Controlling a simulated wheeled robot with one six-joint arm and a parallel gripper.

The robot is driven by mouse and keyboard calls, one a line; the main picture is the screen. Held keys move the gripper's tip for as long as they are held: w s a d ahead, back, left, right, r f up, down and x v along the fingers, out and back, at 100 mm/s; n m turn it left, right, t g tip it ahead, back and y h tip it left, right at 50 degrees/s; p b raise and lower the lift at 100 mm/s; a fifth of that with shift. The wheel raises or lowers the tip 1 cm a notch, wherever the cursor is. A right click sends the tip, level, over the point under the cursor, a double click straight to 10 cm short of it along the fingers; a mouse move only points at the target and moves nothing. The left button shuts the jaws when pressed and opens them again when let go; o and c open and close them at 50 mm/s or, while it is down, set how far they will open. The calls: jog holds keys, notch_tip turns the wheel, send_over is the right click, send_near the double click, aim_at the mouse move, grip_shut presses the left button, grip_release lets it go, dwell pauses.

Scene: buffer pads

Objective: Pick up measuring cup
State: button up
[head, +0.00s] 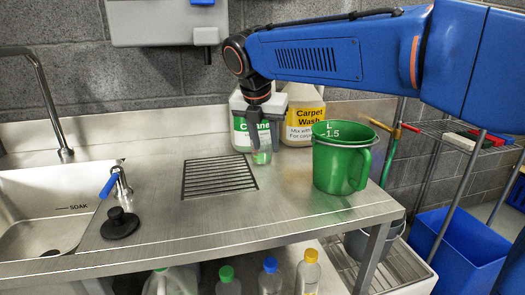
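The measuring cup (342,167) is a green jug with a handle on its right side and white "L 1.5" marks near the rim. It stands upright on the right part of the steel counter, near the right edge. My gripper (264,145) hangs from my blue arm, pointing down, to the left of the cup and apart from it. Its dark fingers are spread, with part of a bottle's label showing between them, and I see nothing held. A small pale green item (262,157) shows at the fingertips; I cannot tell what it is.
A white bottle with a green label (239,132) and a Carpet Wash bottle (303,115) stand behind, by the wall. A drain grate (218,177), black plug (120,224) and sink (45,205) lie left. The counter's front middle is clear. A wire rack stands right.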

aim_at(267, 152)
jog(key=shift+x, duration=2.85)
jog(key=shift+w+a, duration=0.1)
jog(key=shift+a, duration=0.05)
grip_shut()
